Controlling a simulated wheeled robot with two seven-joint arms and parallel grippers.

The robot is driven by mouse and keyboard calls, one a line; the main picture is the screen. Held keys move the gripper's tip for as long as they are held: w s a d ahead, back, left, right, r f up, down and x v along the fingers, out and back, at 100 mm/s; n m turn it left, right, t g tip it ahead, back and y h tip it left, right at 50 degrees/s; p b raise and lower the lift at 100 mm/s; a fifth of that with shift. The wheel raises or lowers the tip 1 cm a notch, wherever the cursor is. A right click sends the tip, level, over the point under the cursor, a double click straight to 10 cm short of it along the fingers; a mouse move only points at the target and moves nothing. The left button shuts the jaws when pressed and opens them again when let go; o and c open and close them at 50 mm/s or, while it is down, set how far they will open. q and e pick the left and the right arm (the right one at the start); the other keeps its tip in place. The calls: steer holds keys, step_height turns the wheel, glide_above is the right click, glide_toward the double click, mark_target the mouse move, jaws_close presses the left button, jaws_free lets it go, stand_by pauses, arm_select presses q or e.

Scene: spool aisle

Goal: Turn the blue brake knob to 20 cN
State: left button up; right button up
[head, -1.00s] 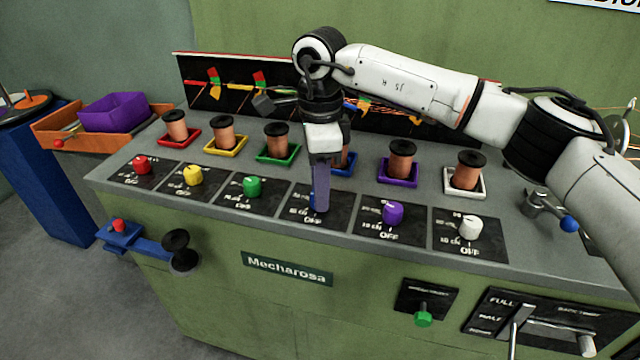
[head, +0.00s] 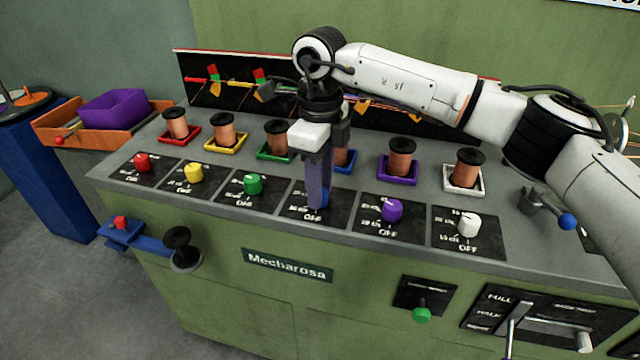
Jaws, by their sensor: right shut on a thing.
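The blue brake knob (head: 325,197) sits on its black dial plate (head: 297,207), fourth in the row of knobs. My right gripper (head: 319,203) points down over it and is shut on it. The fingers hide most of the knob, and a bit of blue shows at their right side. The plate's white marks are partly covered, so I cannot tell the knob's setting. "OFF" reads at the plate's front edge. My left gripper is not in view.
The green knob (head: 253,184) stands to the left and the purple knob (head: 392,210) to the right, both close. Copper spools in coloured trays stand behind, including one in the blue tray (head: 344,166). A black board (head: 230,85) backs the panel.

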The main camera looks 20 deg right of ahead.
stand_by(0.3)
steer(key=o, duration=1.1)
steer(key=shift+c, duration=0.2)
step_height(320, 180, up, 10)
steer(key=shift+r, duration=0.2)
